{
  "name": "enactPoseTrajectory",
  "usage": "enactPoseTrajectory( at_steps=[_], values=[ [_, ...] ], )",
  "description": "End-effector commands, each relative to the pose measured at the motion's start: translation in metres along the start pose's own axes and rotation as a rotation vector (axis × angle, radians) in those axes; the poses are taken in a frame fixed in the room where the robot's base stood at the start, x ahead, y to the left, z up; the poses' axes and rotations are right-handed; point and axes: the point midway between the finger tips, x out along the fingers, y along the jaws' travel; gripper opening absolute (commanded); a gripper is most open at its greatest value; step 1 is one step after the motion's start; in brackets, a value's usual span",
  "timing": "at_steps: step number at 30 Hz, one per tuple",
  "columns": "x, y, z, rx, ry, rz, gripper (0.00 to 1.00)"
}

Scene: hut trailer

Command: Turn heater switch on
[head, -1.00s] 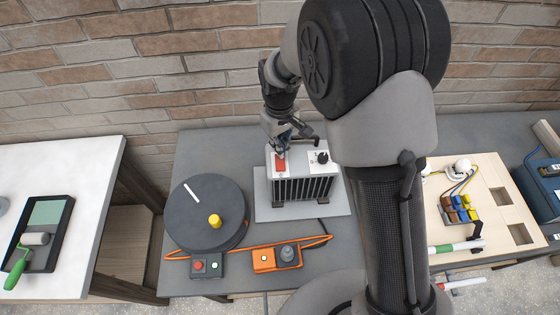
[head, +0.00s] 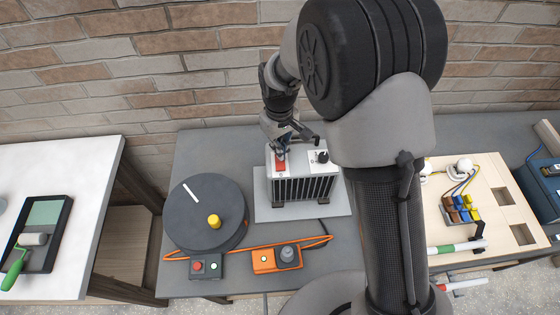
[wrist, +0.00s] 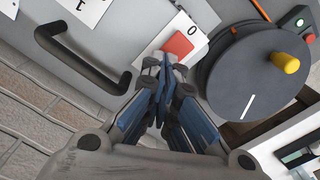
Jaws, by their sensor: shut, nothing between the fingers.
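The heater (head: 302,187) is a light grey box with a dark front grille, standing on a grey mat on the table. Its red switch (head: 281,165) is on the left of its top face, and also shows in the wrist view (wrist: 180,44) beside a "0" mark. A black knob (head: 321,157) sits on a white plate at the right of the top. My gripper (wrist: 164,66) is shut and empty, its fingertips right at the edge of the red switch. I cannot tell whether they touch it. The fingertips hide part of the switch.
A black handle (wrist: 85,62) rises from the heater's top close to my gripper. A dark round turntable (head: 197,228) with a yellow knob stands left of the heater. An orange control box (head: 264,260) is in front. A wooden board (head: 500,215) lies to the right.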

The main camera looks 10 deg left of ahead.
Motion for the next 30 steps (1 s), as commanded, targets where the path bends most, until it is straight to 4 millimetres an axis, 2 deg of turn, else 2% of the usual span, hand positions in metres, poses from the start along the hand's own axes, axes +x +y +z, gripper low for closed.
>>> enactPoseTrajectory(
  at_steps=[21,30],
  values=[
    [0.012,0.0,0.0,0.0,-0.001,0.0,0.0],
    [0.0,0.0,0.0,0.0,0.001,0.0,0.0]
  ],
)
